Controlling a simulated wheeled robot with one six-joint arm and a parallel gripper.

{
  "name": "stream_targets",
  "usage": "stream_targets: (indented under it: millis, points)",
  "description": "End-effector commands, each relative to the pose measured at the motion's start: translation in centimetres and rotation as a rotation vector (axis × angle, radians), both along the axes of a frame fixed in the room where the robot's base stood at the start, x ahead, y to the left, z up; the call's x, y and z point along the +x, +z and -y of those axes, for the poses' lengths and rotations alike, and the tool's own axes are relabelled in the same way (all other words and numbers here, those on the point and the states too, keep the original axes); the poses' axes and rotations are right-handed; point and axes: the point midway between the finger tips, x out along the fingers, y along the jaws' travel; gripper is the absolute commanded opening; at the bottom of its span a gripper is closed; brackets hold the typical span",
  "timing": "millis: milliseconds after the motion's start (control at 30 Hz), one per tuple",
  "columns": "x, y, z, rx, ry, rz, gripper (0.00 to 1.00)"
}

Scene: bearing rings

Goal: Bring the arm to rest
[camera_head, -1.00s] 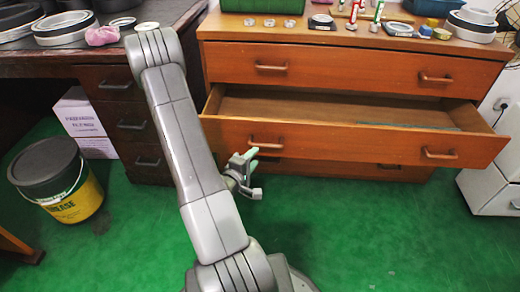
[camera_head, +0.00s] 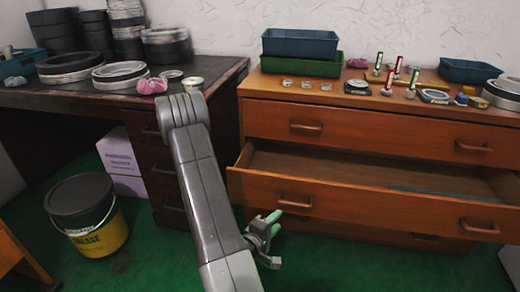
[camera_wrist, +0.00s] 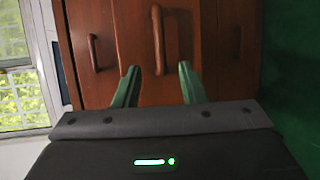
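My gripper (camera_head: 268,222) has green fingers and is in front of the wooden dresser (camera_head: 370,135), low by the open drawer (camera_head: 350,204). In the wrist view my gripper (camera_wrist: 156,85) shows two green fingers spread apart with nothing between them. Beyond the fingers is the dresser front with a drawer handle (camera_wrist: 158,40), apart from them. My arm is folded, with its elbow up near the dark desk's edge and its forearm hanging down.
The open drawer sticks out into the room and looks mostly empty. A dark desk (camera_head: 215,82) with rings stands on the left. A black and yellow bucket (camera_head: 95,238) and a white box (camera_head: 120,158) are on the green floor. Blue and green bins (camera_head: 300,43) sit on the dresser.

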Motion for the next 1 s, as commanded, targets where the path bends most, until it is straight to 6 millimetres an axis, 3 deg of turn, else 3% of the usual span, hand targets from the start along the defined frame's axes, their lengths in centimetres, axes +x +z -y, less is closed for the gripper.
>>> stream_targets:
  millis: [700, 1000]
  points:
    - [8.4, -2.1, 6.9, 0.001, -0.003, 0.004, 0.38]
    - [9.9, -2.3, 8.1, 0.000, 0.000, 0.001, 0.38]
